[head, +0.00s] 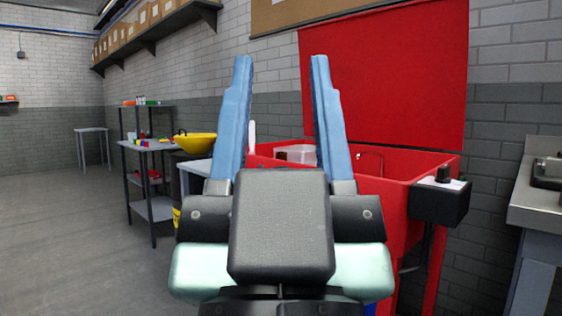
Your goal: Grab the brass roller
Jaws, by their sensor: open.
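My gripper (281,62) fills the middle of the head view, its two blue fingers pointing up and spread apart. I cannot make out a brass roller in this view. My gripper and wrist hide part of the red basin and the floor in front of it.
The red basin (402,200) with its raised red lid (385,75) stands beyond my gripper. A black control box (440,200) is on its right side. A metal counter (540,210) is at far right. A yellow bowl (196,143) and shelving stand left. Floor (70,230) at left is clear.

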